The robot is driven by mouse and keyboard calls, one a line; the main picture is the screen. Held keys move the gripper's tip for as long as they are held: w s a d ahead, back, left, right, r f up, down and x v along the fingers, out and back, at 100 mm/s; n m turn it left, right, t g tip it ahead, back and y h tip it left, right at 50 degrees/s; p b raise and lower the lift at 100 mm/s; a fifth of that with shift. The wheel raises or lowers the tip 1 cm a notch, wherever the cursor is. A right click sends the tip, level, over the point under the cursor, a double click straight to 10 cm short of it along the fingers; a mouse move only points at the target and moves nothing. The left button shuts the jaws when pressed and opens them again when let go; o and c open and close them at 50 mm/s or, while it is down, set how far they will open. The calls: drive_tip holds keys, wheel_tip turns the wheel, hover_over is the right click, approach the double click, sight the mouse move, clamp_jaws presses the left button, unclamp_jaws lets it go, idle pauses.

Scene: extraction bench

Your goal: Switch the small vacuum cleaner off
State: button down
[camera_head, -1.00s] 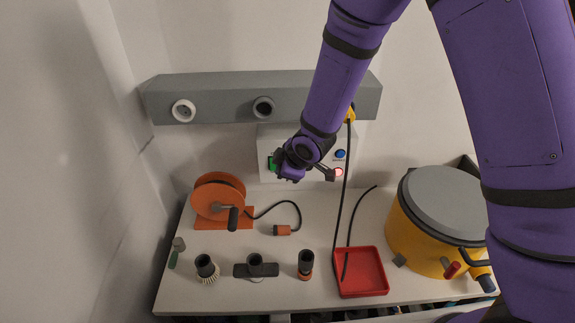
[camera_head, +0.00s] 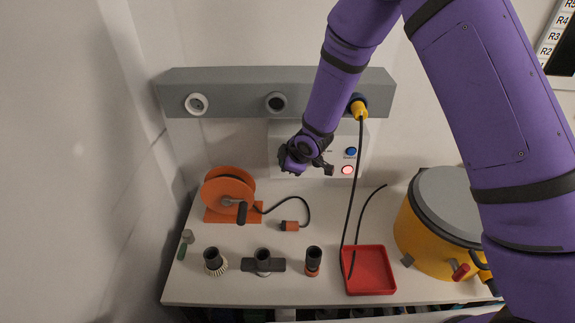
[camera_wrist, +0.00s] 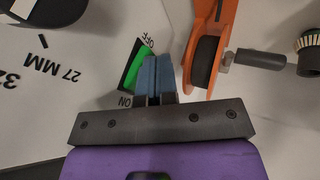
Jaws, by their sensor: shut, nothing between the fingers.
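The vacuum cleaner (camera_head: 432,235) is a yellow drum with a grey lid at the right of the bench. A pale control box (camera_head: 362,137) on the back wall carries a blue button (camera_head: 350,151) and a lit reddish-white button (camera_head: 347,170). A green rocker switch (camera_wrist: 133,66) marked OFF and ON shows in the wrist view. My gripper (camera_wrist: 158,60) is shut and empty, its fingertips over the switch's right side, nearer OFF. I cannot tell whether they touch it. In the head view my gripper (camera_head: 291,160) hides the switch.
A grey rail (camera_head: 230,91) with sockets runs above; a yellow plug (camera_head: 359,108) sits in it, its black cable hanging by a red tray (camera_head: 385,289). An orange cable reel (camera_head: 228,190) stands left. Several nozzles, including a flat one (camera_head: 263,265), line the front.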

drive_tip(key=shift+w+f, duration=0.15)
drive_tip(key=shift+w, duration=0.1)
drive_tip(key=shift+w+r, duration=0.1)
drive_tip(key=shift+r, duration=0.8)
